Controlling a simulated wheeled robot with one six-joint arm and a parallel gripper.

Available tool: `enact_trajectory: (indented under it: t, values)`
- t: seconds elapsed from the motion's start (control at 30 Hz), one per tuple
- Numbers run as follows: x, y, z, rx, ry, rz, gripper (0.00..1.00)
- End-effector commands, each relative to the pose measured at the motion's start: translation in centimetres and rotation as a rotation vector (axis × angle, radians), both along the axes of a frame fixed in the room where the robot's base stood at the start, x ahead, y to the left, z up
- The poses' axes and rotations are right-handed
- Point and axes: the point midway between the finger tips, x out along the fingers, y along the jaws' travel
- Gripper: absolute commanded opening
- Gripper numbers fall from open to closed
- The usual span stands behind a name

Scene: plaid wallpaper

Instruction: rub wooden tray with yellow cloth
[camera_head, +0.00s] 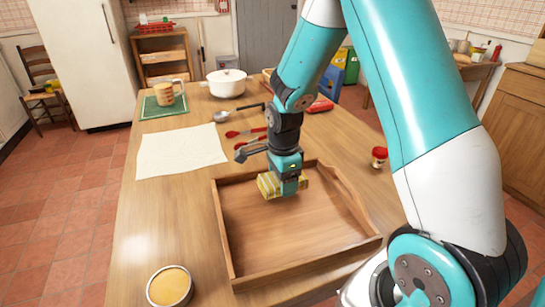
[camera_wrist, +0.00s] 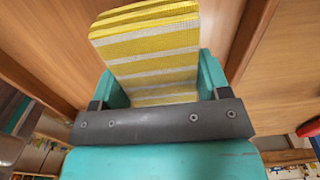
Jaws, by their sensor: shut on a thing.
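The wooden tray (camera_head: 290,232) lies on the table with raised sides and a higher, curved right end. The yellow cloth (camera_head: 268,186), a folded pad with white stripes, is in my gripper (camera_head: 287,184) over the tray's far left part. In the wrist view the cloth (camera_wrist: 150,55) sits between the two teal fingers of my gripper (camera_wrist: 155,80), which is shut on it. The cloth is low, close to the tray floor; I cannot tell whether it touches. Part of the tray (camera_wrist: 55,45) also shows behind it in the wrist view.
A white sheet (camera_head: 181,151), a green mat (camera_head: 164,106) with a mug, and a white pot (camera_head: 227,83) are beyond the tray. Red-handled utensils (camera_head: 244,132) lie near its far side. A red-capped jar (camera_head: 379,157) stands right; a round yellow tin (camera_head: 170,287) stands front left.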

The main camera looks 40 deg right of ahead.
Motion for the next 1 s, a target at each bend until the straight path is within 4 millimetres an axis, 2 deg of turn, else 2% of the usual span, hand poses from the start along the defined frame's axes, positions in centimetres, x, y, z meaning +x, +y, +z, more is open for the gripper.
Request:
enact_trajectory:
  t: [0.03,0.5,1.0]
  values:
    - [0.0,-0.1,1.0,0.0,0.0,-0.001,0.44]
    - [-0.1,-0.3,4.9,0.0,-0.001,-0.005,0.44]
    - [-0.1,-0.3,5.0,0.0,-0.001,-0.006,0.44]
